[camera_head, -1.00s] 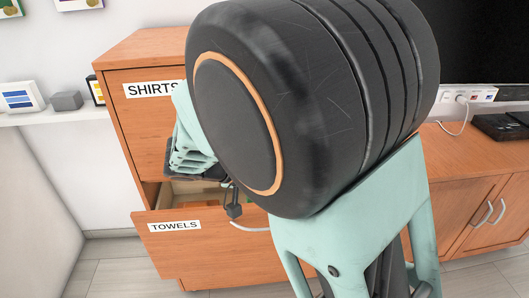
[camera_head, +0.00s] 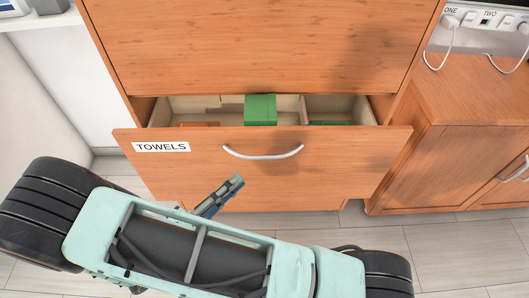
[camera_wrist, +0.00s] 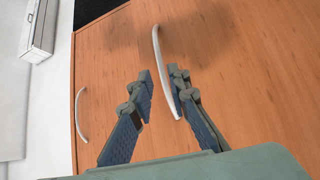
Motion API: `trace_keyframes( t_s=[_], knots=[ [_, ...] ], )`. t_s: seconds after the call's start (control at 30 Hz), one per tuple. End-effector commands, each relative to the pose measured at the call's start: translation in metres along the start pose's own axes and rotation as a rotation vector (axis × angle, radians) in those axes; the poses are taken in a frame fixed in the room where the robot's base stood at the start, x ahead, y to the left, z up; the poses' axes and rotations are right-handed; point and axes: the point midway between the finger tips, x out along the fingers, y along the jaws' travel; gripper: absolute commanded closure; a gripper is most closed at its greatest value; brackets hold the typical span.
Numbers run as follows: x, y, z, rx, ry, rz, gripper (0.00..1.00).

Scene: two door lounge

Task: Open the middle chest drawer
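The chest drawer labelled TOWELS (camera_head: 190,176) is pulled partly out, its front standing forward of the wooden panel above. A pale curved handle (camera_head: 263,154) is on its front. My gripper (camera_head: 228,190) is low in front of that drawer, left of and below the handle in the picture. In the wrist view, the two fingers (camera_wrist: 160,78) are apart with nothing held. A pale handle (camera_wrist: 160,55) shows in the gap between them on a wooden front; which front that is I cannot tell. Whether a finger touches it is unclear.
Inside the open drawer are a green block (camera_head: 260,109) and dividers. A wooden cabinet (camera_head: 455,130) stands to the right, with a power strip (camera_head: 488,20) and cables above. A white wall and shelf are at left. Tiled floor (camera_head: 450,235) is free in front.

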Motion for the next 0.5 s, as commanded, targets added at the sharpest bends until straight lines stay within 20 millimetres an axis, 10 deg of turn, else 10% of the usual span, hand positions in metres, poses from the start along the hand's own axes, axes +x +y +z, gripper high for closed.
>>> trace_keyframes(
  t_s=[0.5],
  knots=[
    [0.079,0.001,0.000,0.002,-0.002,0.006,0.84]
  ],
)
